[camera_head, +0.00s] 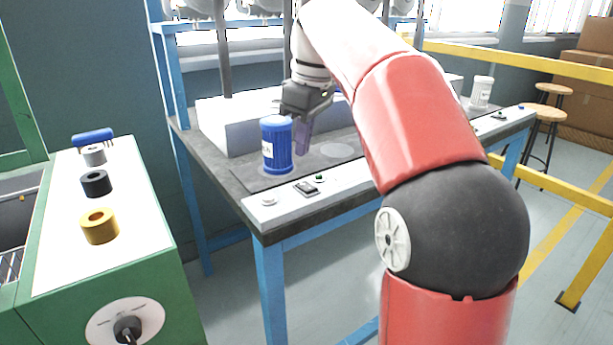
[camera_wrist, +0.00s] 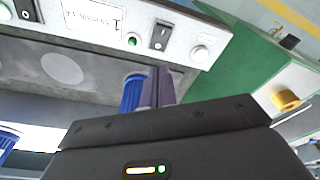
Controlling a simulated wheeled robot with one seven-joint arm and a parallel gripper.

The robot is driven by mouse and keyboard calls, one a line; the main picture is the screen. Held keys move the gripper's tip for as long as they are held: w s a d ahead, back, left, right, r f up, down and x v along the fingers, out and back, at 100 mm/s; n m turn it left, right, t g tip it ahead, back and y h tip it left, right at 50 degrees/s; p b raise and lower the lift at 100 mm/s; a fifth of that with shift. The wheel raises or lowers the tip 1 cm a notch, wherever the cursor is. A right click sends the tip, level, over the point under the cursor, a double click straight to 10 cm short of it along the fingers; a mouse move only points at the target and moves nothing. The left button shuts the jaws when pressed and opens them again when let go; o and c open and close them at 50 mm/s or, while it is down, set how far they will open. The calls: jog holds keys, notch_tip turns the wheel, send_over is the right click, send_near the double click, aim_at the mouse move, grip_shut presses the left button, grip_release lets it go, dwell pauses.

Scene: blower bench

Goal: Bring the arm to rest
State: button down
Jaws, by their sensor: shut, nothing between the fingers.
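My gripper (camera_head: 304,143) hangs over the bench, pointing down, with its fingers together and nothing between them. The fingers also show in the wrist view (camera_wrist: 157,88). A blue ribbed container with a white label (camera_head: 277,145) stands upright on the bench, just left of the fingers in the head view. In the wrist view a blue ribbed thing (camera_wrist: 131,94) shows beside the fingers, partly hidden by my gripper. I cannot tell whether finger and container touch. My arm reaches over the bench from the right, bent at its elbow.
The bench (camera_head: 222,168) has a white front strip with buttons and a switch (camera_head: 306,188). A white container (camera_head: 481,93) stands at its right. A green machine (camera_head: 160,270) holds grey, black and yellow rings at left. Yellow rails (camera_head: 520,63) and stools (camera_head: 545,112) are at right.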

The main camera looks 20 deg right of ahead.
jog(key=shift+r, duration=0.55)
jog(key=shift+s, duration=0.15)
jog(key=s+f+m+t+h, duration=0.1)
jog(key=s+f+m+t, duration=0.3)
jog(key=s+f+m, duration=0.5)
jog(key=s+f, duration=1.1)
jog(key=s, duration=0.1)
jog(key=shift+s+m, duration=0.3)
